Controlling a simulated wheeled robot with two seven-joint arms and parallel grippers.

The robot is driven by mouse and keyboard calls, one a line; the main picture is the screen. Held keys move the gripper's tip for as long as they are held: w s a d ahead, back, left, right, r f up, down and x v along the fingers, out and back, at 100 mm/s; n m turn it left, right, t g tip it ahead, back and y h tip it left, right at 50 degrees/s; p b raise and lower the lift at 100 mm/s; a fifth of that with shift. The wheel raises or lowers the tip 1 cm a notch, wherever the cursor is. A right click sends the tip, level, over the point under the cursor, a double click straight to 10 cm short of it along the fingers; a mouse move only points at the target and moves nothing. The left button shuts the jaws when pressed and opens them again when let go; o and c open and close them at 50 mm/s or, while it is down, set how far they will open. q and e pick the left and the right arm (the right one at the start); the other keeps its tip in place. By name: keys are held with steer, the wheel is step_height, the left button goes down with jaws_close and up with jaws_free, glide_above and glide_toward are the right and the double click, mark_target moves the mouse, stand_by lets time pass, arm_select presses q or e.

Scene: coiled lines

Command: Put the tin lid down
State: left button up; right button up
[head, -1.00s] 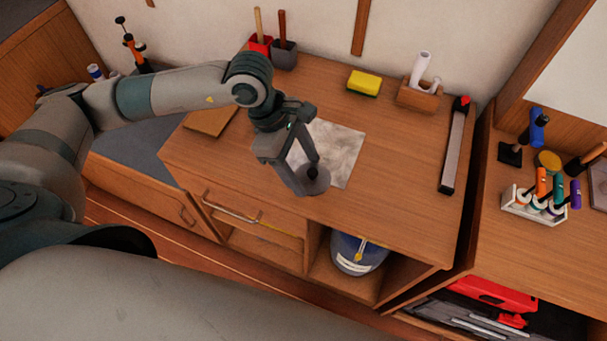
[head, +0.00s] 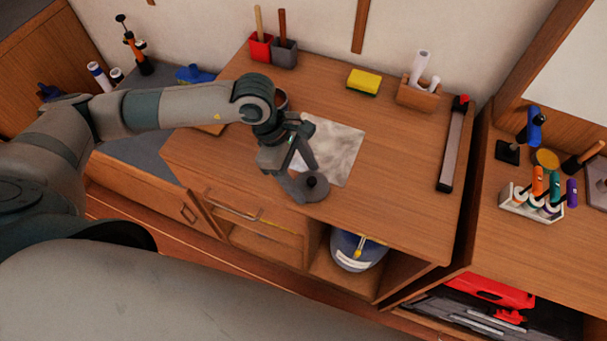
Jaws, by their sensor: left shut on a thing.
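The tin lid (head: 321,191) is a round dark grey disc with a black knob. It is at the front edge of the wooden worktop (head: 395,205), just in front of a pale grey marbled sheet (head: 340,150). My left gripper (head: 309,184) is shut on the lid at its knob, with a finger on either side. The lid looks roughly level. I cannot tell whether its underside touches the wood. My right gripper is not in view.
A yellow sponge (head: 364,82), a wooden holder (head: 418,95) and red and grey cups (head: 284,53) stand along the back. A long bar tool (head: 454,145) lies at the right. The worktop between the sheet and bar is clear. A blue tin (head: 357,252) sits in the cubby below.

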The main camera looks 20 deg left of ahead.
arm_select(q)
steer(key=shift+f, duration=0.25)
steer(key=shift+b, duration=0.3)
steer(key=o, duration=1)
steer(key=shift+o, duration=0.2)
steer(key=shift+r, duration=0.1)
steer(key=shift+r+p, duration=0.6)
steer(key=shift+p, duration=0.35)
steer(key=b+v, duration=0.4)
steer(key=v, duration=0.7)
steer(key=shift+a+r+b, duration=0.25)
steer(key=shift+b, duration=0.15)
